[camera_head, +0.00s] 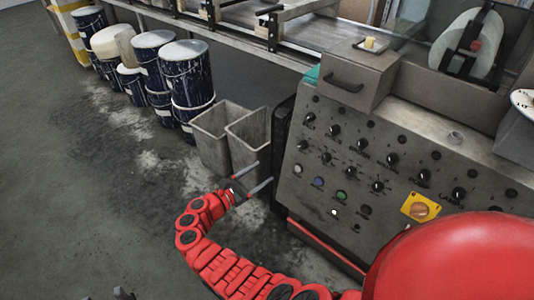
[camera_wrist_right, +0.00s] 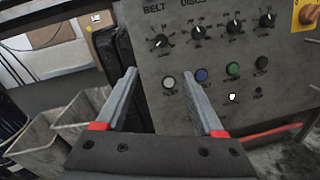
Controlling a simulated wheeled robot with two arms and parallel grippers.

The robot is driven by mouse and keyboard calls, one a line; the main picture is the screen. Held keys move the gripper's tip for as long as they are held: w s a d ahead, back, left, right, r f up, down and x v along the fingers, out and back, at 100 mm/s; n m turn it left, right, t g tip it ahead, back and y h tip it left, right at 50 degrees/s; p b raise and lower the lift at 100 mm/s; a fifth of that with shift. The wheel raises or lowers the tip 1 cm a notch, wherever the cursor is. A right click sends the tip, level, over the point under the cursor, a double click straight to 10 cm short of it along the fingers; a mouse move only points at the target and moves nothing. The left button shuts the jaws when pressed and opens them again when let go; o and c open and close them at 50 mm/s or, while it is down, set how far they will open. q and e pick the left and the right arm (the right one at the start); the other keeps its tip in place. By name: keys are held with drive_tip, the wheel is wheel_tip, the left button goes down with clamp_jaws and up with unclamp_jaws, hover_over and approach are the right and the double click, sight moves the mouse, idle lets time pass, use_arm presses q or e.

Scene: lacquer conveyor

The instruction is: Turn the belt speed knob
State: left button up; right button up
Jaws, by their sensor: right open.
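The grey control panel (camera_head: 410,200) carries rows of black knobs. A knob (camera_wrist_right: 160,40) under the printed word BELT is at the upper left in the right wrist view. It appears to be the leftmost knob (camera_head: 303,145) of the second row in the head view. My right gripper (camera_head: 265,171) is open and empty, left of the panel and apart from that knob. In the right wrist view its fingers (camera_wrist_right: 158,72) point toward the panel, with the knob beyond them. Small dark tips at the head view's bottom edge may be my left gripper; its jaws cannot be made out.
Two grey bins (camera_head: 210,143) stand beside the panel. Several paint-stained drums (camera_head: 188,85) stand farther left. Coloured buttons (camera_wrist_right: 202,75) sit below the knobs. An orange switch on a yellow plate (camera_head: 421,208) is at the panel's right. Open floor (camera_head: 70,190) lies left.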

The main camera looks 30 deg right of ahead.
sight(301, 147)
drive_tip(key=x, duration=0.5)
drive_tip(key=b+x, duration=0.1)
drive_tip(key=x, duration=0.5)
drive_tip(key=b+x, duration=0.1)
drive_tip(key=x, duration=0.5)
drive_tip(key=shift+s+d+r, duration=0.2)
drive_tip(key=shift+r, duration=0.1)
drive_tip(key=shift+c, duration=0.2)
clamp_jaws()
